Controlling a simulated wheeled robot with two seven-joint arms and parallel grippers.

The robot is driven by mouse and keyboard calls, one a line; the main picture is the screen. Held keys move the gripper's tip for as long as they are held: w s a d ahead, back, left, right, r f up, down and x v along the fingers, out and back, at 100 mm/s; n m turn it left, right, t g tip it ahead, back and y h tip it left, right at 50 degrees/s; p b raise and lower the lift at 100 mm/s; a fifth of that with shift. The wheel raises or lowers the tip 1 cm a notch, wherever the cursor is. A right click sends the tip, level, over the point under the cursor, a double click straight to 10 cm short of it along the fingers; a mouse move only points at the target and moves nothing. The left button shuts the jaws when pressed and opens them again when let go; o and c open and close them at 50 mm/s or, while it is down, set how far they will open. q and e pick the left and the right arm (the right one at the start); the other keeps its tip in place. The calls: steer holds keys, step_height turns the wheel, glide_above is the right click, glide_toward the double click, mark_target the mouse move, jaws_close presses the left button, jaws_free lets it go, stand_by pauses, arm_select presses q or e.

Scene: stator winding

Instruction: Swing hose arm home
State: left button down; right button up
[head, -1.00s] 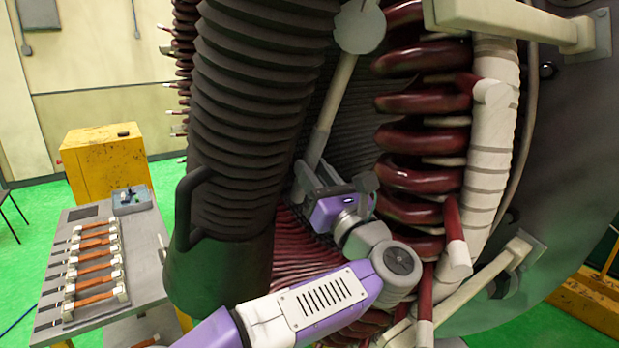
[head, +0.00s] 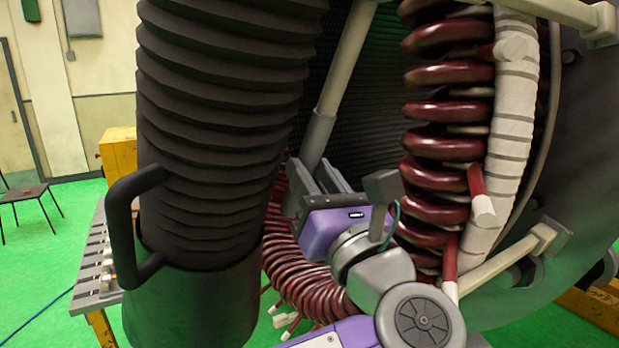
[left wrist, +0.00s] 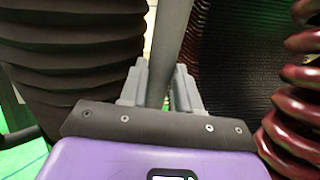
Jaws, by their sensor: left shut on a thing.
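The large black corrugated hose (head: 225,110) hangs at left centre in the head view. It ends in a smooth dark cuff (head: 190,305) with a black loop handle (head: 122,225). A pale rod (head: 345,62) slants down beside the hose to a grey lower sleeve (head: 317,140). My left gripper (head: 318,178) is shut on this sleeve, between the hose and the coils. In the left wrist view the rod (left wrist: 168,45) passes between the two grey fingers (left wrist: 160,88). The lower end of the rod is hidden by the gripper. My right gripper is not in view.
Dark red coils (head: 440,150) and a white wrapped bundle (head: 513,120) stand close to the right of my left arm. More red coils (head: 310,280) curve below. A workbench (head: 97,285) and a yellow cabinet (head: 118,150) are partly behind the hose. Green floor is open at left.

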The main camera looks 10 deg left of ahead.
arm_select(q)
steer(key=shift+d, duration=0.1)
steer(key=c, duration=1.1)
jaws_free()
steer(key=v, duration=0.7)
steer(key=shift+s+d+b, duration=0.2)
steer(key=shift+b, duration=0.25)
steer(key=shift+f, duration=0.1)
